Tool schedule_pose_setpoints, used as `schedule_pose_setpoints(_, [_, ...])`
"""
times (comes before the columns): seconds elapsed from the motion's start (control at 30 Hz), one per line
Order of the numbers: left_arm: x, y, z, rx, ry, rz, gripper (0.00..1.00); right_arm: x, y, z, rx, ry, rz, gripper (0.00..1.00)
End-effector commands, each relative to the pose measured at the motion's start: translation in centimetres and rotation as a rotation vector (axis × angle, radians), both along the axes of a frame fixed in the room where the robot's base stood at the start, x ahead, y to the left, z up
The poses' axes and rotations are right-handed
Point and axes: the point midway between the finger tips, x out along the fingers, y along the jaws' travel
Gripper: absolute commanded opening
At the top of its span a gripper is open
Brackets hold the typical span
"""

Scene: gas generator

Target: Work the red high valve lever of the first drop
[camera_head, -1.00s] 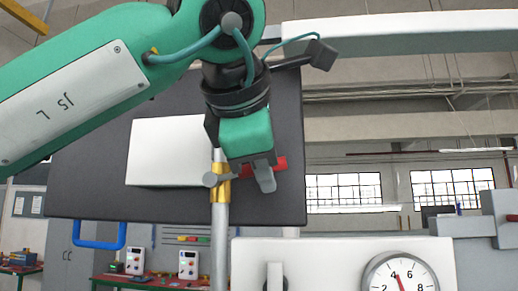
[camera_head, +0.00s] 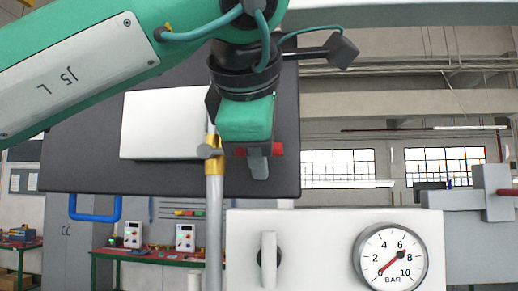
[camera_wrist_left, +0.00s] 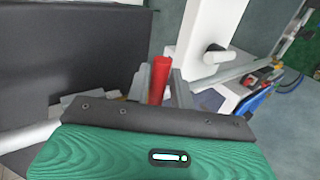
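The red valve lever (camera_head: 278,149) shows on both sides of my left gripper's finger in the head view. In the left wrist view the red lever (camera_wrist_left: 159,80) stands between the two grey fingertips. My left gripper (camera_head: 258,160) is closed around it, with little gap on either side. The lever's joint to the valve is hidden behind the green hand. My right gripper is not in view.
A white panel (camera_head: 325,225) with a pressure gauge (camera_head: 391,257) and a grey handle (camera_head: 268,262) stands below right. The gauge needle lies along the 0-to-6 line. A dark panel (camera_head: 75,165) with a white box (camera_head: 150,125) is behind the arm. A bench stands lower left.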

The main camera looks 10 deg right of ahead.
Motion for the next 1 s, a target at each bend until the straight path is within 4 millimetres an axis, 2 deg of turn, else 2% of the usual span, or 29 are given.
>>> schedule_pose_setpoints(0.33, [0.0,0.0,0.1,-0.003,-0.001,0.000,0.35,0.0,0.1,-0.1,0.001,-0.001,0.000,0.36])
schedule_pose_setpoints(0.47, [-0.8,0.3,0.5,-0.004,-0.003,0.002,0.35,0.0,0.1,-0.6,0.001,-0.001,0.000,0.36])
schedule_pose_setpoints(0.7, [-4.7,1.4,2.9,-0.004,-0.004,0.000,0.35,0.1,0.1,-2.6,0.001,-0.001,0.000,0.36])
schedule_pose_setpoints(1.0, [-9.5,2.9,6.5,-0.004,-0.002,0.001,0.35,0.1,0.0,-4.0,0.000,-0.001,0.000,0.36])
